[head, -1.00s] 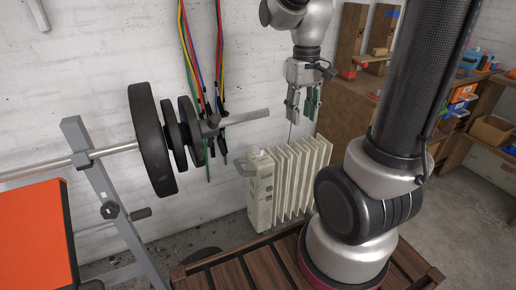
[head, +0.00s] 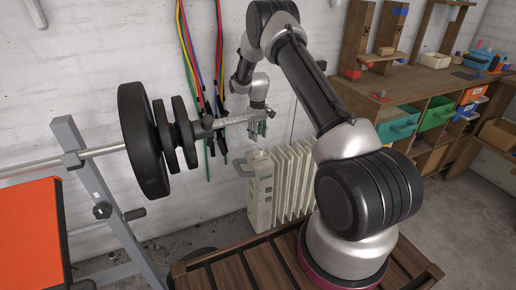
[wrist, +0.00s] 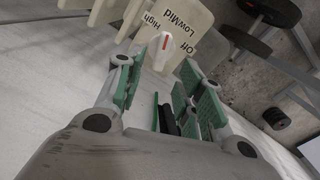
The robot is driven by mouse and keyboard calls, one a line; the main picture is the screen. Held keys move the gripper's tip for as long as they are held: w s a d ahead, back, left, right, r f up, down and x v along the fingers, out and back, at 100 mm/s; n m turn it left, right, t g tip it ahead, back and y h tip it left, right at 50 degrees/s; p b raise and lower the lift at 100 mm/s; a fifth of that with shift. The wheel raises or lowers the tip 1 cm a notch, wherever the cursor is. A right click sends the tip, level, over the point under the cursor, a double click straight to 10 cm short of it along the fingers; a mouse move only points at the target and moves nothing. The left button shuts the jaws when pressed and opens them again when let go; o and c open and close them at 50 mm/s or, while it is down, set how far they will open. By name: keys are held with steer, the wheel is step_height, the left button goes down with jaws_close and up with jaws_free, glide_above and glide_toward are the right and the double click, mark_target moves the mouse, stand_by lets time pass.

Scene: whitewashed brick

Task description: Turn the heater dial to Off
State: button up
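The cream heater (head: 260,195) stands on the floor against the wall in the head view. In the wrist view its panel (wrist: 197,22) carries the words Off, Low, Mid and High beside a white dial (wrist: 160,58) with a red mark. The mark points toward the top of the picture; I cannot tell exactly which word it meets. My gripper (head: 261,127) is just above the heater's front end in the head view. In the wrist view my gripper (wrist: 156,72) is open, its green-padded fingers apart with the dial beyond and between their tips, seemingly untouched.
A barbell with black plates (head: 143,140) on a rack juts in from the left, its bar end close to my gripper. Coloured bands (head: 190,55) hang on the wall behind. A wooden shelf bench (head: 400,90) stands at right.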

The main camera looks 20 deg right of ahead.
mark_target(258, 148)
step_height(258, 148, down, 8)
steer(key=shift+s+f, duration=0.1)
stand_by(0.4)
jaws_close()
